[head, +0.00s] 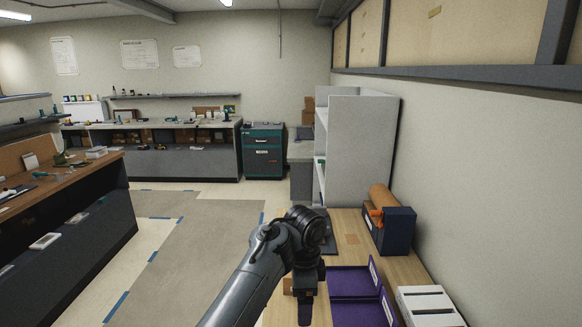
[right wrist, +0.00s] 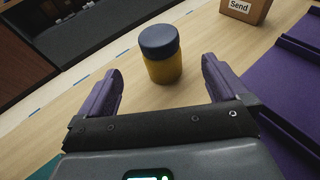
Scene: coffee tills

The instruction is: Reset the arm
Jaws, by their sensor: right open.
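My right arm reaches over the wooden table (head: 350,222) in the head view, with its gripper (head: 305,312) pointing down beside the purple tray. In the right wrist view my right gripper (right wrist: 160,85) is open, its two purple fingers spread apart. A yellow jar with a dark blue lid (right wrist: 163,66) stands upright on the table just beyond and between the fingertips, with no contact visible. The jar is not seen in the head view. My left gripper is not in view.
Purple trays (head: 353,283) lie right of my right gripper. A small cardboard box marked "Send" (right wrist: 245,8) stands beyond the jar. A dark blue dispenser (head: 397,230) with a brown roll and a white slotted box (head: 430,306) stand along the right wall. Open floor lies to the left.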

